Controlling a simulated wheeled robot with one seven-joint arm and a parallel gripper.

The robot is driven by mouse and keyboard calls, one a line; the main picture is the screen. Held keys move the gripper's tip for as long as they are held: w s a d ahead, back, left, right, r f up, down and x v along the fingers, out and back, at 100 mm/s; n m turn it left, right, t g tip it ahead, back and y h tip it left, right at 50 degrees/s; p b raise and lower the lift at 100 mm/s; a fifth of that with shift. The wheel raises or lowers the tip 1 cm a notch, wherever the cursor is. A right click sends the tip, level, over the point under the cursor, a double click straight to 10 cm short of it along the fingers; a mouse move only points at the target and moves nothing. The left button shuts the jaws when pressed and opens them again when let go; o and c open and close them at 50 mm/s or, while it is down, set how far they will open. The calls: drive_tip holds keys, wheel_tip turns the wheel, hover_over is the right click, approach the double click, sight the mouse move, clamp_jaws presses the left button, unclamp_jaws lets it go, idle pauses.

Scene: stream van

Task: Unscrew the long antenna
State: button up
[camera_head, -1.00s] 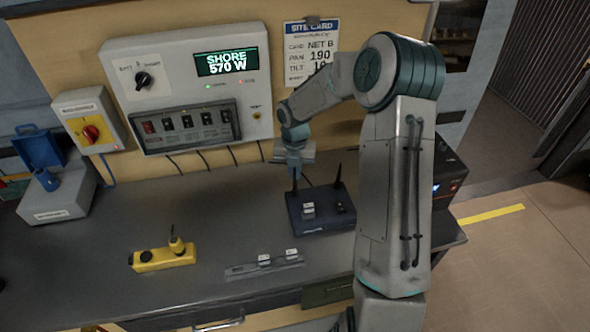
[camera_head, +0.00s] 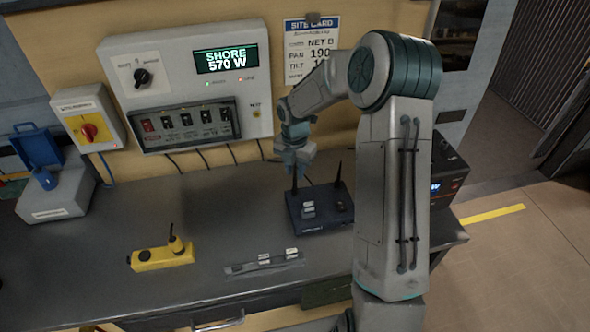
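A dark blue radio box (camera_head: 322,221) stands on the bench, with two thin black antennas rising from its back edge. The left antenna (camera_head: 294,184) runs up to my gripper (camera_head: 294,167), and its top is hidden there. The right antenna (camera_head: 338,172) stands clear and nearly upright. My gripper points down over the left antenna. The fingers are too small and too hidden to tell whether they are closed on it. I cannot tell which antenna is longer.
A yellow handset (camera_head: 163,256) with a short black stub lies at the left. A grey strip (camera_head: 240,268) with white pieces lies in front of the radio box. A control panel (camera_head: 185,85) and site card (camera_head: 311,50) are on the wall behind. Bare bench lies between.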

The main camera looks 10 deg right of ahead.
drive_tip(key=shift+m+b, duration=0.5)
drive_tip(key=shift+m, duration=1.5)
drive_tip(key=shift+m+b, duration=0.4)
drive_tip(key=shift+m, duration=1.6)
drive_tip(key=shift+m+b, duration=0.75)
drive_tip(key=shift+m, duration=1.25)
